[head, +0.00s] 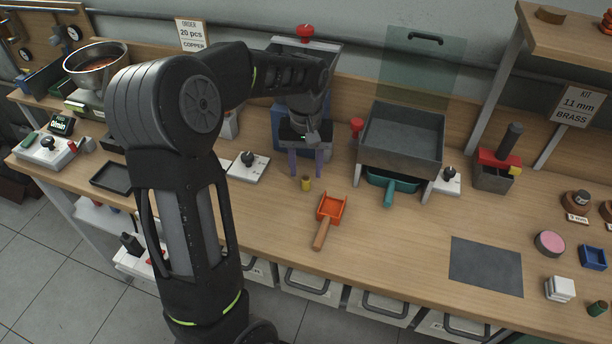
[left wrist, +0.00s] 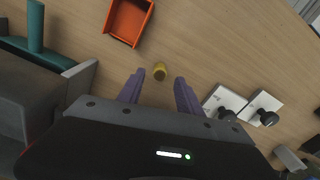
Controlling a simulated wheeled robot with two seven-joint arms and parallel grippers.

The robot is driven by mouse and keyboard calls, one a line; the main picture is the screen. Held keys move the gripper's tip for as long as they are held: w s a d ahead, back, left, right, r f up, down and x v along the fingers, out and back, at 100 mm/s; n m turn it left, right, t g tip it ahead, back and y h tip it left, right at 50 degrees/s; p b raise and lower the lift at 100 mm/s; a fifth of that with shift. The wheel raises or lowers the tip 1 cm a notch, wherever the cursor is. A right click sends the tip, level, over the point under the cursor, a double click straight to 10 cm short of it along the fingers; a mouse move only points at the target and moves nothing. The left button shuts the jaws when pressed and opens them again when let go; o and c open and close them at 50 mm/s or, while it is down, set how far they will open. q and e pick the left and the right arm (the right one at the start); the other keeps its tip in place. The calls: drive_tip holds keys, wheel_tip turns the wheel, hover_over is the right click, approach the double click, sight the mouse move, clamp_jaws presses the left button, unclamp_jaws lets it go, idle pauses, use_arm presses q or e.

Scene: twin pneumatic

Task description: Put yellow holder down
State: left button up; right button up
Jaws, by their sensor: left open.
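The yellow holder (head: 306,184) is a small cylinder standing on the wooden bench, in front of the blue machine. It also shows in the left wrist view (left wrist: 160,72), just beyond and between the purple fingertips. My left gripper (head: 308,172) is open, with its two purple fingers apart and pointing down toward the holder. In the left wrist view the fingers (left wrist: 158,90) have a gap between them, and nothing is clamped there. My right gripper does not show.
An orange scoop (head: 330,208) with a wooden handle lies just right of the holder. A grey bin (head: 402,136) with a teal scoop (head: 390,190) stands further right. A white switch box (head: 248,168) sits to the left.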

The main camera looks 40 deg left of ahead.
sight(306, 177)
use_arm(q)
wheel_tip(306, 177, up, 8)
idle(0.7)
